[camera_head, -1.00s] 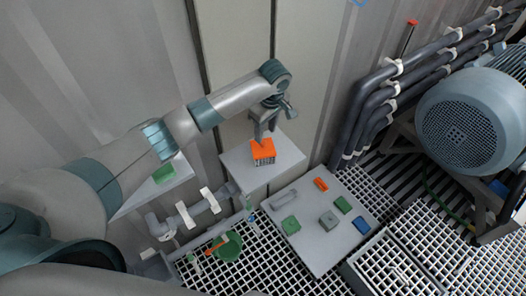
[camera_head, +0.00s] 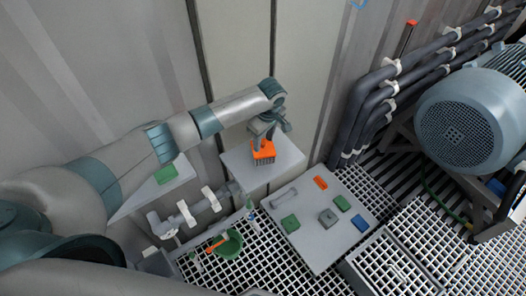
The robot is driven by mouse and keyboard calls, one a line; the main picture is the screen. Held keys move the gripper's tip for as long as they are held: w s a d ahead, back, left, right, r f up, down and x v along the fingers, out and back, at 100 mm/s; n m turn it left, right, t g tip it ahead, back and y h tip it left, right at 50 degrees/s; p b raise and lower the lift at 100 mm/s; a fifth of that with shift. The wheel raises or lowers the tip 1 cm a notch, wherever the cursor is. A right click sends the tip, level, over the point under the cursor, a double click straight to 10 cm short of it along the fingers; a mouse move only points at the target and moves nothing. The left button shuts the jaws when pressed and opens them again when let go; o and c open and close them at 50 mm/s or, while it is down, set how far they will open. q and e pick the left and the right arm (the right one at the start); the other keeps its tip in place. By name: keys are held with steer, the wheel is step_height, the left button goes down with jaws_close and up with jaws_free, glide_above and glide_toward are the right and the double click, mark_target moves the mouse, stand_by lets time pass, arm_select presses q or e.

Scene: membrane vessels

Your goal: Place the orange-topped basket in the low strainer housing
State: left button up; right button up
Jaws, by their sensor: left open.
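The orange-topped basket (camera_head: 264,157) stands upright on top of a pale grey block near the middle of the view. My right gripper is not in view.
The pale block (camera_head: 287,157) stands against the wall. A low grey board (camera_head: 315,235) holds several small coloured pieces and a grey handle. A green bucket (camera_head: 228,245) stands on the grated floor. Dark pipes (camera_head: 372,105) and a large motor (camera_head: 470,120) are at right.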

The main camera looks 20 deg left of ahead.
arm_select(q)
jaws_close()
steer(key=shift+r+b, duration=0.35)
steer(key=shift+r, duration=0.45)
step_height(320, 180, up, 2)
steer(key=shift+d+r+b, duration=0.15)
steer(key=shift+r+b, duration=0.1)
steer(key=shift+b, duration=0.25)
steer(key=s+d+r+b, duration=0.2)
steer(key=d+r, duration=0.5)
steer(key=d, duration=0.4)
steer(key=shift+s, duration=0.6)
